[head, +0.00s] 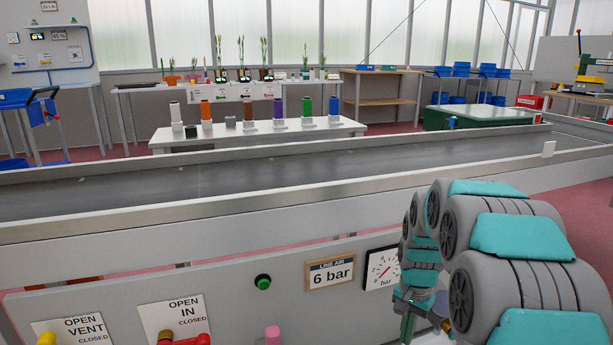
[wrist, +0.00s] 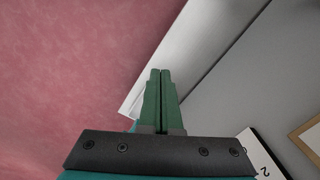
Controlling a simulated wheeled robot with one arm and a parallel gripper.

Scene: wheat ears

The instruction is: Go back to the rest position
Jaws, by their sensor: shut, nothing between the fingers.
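My gripper (wrist: 160,72) shows in the wrist view with its two green fingers pressed together and nothing between them. Below it in that view is the pinkish-red floor (wrist: 70,60), with the grey panel (wrist: 240,60) to the right. In the head view my arm, grey with teal covers, curls down at the right in front of the panel.
The panel carries a "6 bar" sign (head: 331,273), a green button (head: 263,282), a red handle (head: 188,340) and a yellow knob (head: 46,339). A long grey conveyor (head: 250,185) crosses behind it. A white table (head: 250,137) with coloured bottles stands beyond.

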